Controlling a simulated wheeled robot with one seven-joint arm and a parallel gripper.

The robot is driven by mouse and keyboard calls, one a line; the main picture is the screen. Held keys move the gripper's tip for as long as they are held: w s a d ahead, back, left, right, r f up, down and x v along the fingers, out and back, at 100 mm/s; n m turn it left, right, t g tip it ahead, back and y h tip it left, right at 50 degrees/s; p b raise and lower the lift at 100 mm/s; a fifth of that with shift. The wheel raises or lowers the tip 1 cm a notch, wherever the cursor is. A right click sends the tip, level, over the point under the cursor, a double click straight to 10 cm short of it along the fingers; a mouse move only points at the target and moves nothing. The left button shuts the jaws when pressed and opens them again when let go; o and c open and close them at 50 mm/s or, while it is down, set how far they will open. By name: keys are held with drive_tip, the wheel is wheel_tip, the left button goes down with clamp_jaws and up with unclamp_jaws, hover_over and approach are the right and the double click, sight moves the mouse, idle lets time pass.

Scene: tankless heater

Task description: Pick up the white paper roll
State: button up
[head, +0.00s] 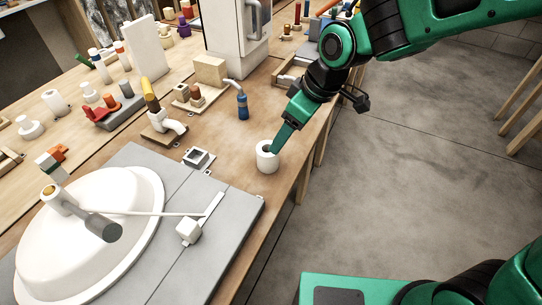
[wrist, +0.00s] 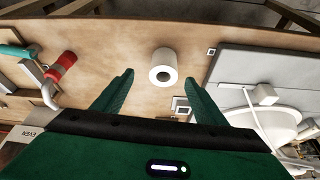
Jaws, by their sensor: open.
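The white paper roll (head: 266,157) stands upright on the wooden bench near its right edge in the head view. In the wrist view the roll (wrist: 163,63) is seen partly from above, with its dark core hole showing. It lies beyond the fingertips and between their lines, a little nearer the right finger. My gripper (wrist: 158,80) is open and empty, with both green fingers spread apart. In the head view my gripper (head: 277,146) reaches down from the upper right, its visible finger overlapping the roll's top right. I cannot tell from this whether they touch.
A grey panel (head: 170,167) with a white basin (head: 110,215) lies at the front left. A small square frame (head: 198,157) sits left of the roll. The bench (head: 238,160) is bare around the roll; open floor lies right.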

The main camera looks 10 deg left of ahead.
sight(268, 155)
drive_tip(key=shift+n, duration=0.3)
drive_tip(key=a+f, duration=0.1)
drive_tip(key=f, duration=0.1)
drive_tip(key=a+f, duration=0.2)
drive_tip(key=shift+w+a+f, duration=0.1)
drive_tip(key=shift+a+f, duration=0.05)
drive_tip(key=shift+f, duration=0.1)
drive_tip(key=shift+x, duration=3.05)
drive_tip(key=c, duration=1.4)
